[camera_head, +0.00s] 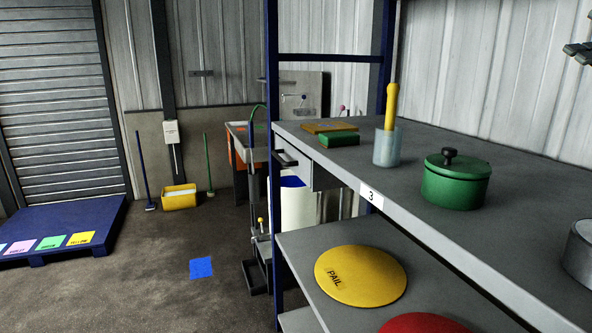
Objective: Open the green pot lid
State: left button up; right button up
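The green pot (456,186) stands upright on the grey upper shelf (420,215), to the right of a glass holding a yellow-handled tool. Its green lid (455,164), with a black knob (449,153), sits on top of the pot. A dark part that looks like my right gripper (579,51) shows at the upper right edge, above and to the right of the pot and apart from it. Most of it is cut off, so its opening is unclear. My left gripper is not in view.
A metal vessel (579,253) is at the right edge. A yellow disc (360,276) lies on the lower shelf.

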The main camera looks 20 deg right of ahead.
aim_at(448, 163)
jog(key=k+j, duration=0.15)
jog(key=j, duration=0.2)
jog(key=k+j, duration=0.35)
jog(key=j, duration=0.3)
